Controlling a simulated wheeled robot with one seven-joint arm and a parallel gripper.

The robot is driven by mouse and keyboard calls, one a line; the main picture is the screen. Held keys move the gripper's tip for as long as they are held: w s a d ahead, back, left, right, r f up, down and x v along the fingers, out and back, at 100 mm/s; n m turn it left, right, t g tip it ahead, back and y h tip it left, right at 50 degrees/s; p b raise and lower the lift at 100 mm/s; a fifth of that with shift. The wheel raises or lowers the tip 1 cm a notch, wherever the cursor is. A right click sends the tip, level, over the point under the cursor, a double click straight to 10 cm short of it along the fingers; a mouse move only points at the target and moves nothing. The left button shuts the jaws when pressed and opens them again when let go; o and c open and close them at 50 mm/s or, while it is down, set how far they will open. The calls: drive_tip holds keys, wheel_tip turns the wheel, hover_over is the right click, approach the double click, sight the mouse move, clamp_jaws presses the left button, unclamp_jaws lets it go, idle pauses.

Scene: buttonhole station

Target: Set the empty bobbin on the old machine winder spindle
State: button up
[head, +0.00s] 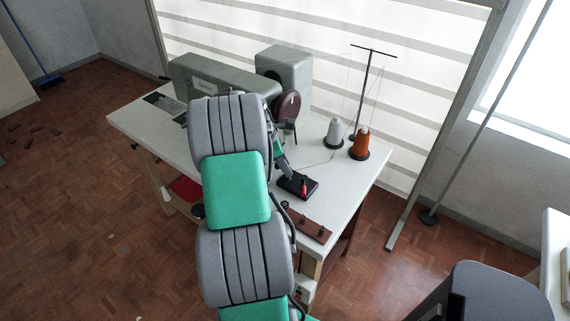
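The old grey-green sewing machine (225,78) stands at the back of the white table. A small black unit with a red part (298,186), which looks like the winder, sits on the table to the right of my arm. I cannot make out its spindle. The end of my arm, with my gripper (285,172), is mostly behind my own arm links and seems to be close to this black unit. I cannot see whether its fingers are open or shut. I cannot make out the empty bobbin; it may be hidden or too small to tell.
A brown wooden block with short pegs (308,226) lies near the table's front edge. A grey thread cone (335,133) and an orange thread cone (361,144) stand by a tall thread stand (364,90). The white table (345,190) is bare near its right edge.

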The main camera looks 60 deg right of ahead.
drive_tip(key=o, duration=0.3)
drive_tip(key=shift+r, duration=0.1)
drive_tip(key=v, duration=0.7)
drive_tip(key=shift+w+r+p, duration=0.15)
drive_tip(key=shift+r+p, duration=0.15)
